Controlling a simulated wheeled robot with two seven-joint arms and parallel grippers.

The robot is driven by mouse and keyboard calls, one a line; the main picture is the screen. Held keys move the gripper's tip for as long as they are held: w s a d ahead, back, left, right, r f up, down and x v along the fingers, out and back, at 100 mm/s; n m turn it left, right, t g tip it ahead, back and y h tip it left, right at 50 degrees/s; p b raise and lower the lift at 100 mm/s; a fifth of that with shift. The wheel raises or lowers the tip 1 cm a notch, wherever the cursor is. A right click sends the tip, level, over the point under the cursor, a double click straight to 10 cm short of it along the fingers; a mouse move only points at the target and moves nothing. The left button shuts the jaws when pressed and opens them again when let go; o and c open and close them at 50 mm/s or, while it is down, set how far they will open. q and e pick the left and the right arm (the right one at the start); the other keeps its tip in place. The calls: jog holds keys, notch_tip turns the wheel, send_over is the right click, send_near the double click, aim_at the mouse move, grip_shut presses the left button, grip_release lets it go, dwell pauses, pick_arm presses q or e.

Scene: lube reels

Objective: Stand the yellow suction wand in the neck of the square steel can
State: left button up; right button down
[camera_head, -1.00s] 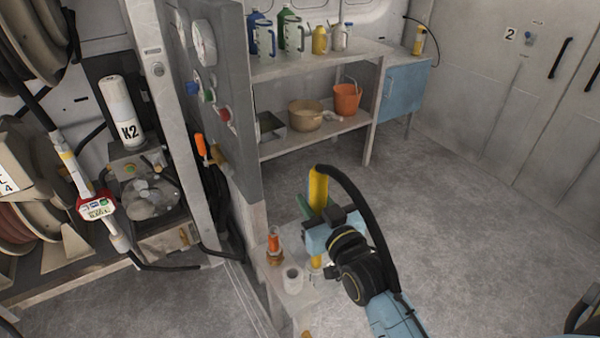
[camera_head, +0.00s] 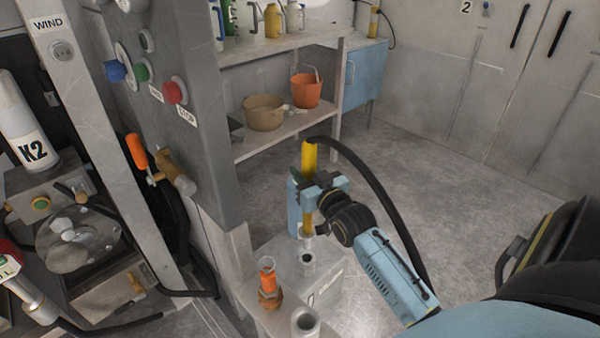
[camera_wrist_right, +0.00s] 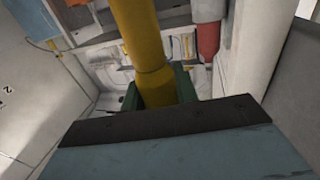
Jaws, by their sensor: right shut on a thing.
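The yellow suction wand (camera_head: 309,157) stands nearly upright in my right gripper (camera_head: 309,194), a black hose curving from its top. The right gripper is shut on it. In the right wrist view the wand (camera_wrist_right: 138,45) runs between the green finger pads (camera_wrist_right: 158,97). The square steel can (camera_head: 327,283) stands below, its short round neck (camera_head: 308,263) open at the top. The wand's lower end shows just above and slightly behind the neck in the head view. I cannot tell whether they touch. My left gripper is not in view.
A grey panel with coloured buttons (camera_head: 174,92) rises at left. Shelves with an orange bucket (camera_head: 306,91) are behind. Floor is clear at right.

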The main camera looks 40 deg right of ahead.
jog(key=shift+s+r, duration=0.1)
jog(key=shift+r, duration=0.05)
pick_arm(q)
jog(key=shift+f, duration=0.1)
pick_arm(e)
jog(key=shift+p, duration=0.5)
jog(key=shift+f+b, duration=0.35)
jog(key=shift+f, duration=0.25)
jog(key=shift+f+b, duration=0.7)
jog(key=shift+f, duration=0.8)
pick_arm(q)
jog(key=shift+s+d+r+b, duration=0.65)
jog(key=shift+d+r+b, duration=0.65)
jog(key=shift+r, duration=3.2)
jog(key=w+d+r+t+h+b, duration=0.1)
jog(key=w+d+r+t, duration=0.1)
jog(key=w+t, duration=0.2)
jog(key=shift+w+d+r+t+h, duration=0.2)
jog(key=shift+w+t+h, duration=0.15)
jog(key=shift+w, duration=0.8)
pick_arm(e)
jog(key=shift+f, duration=3.5)
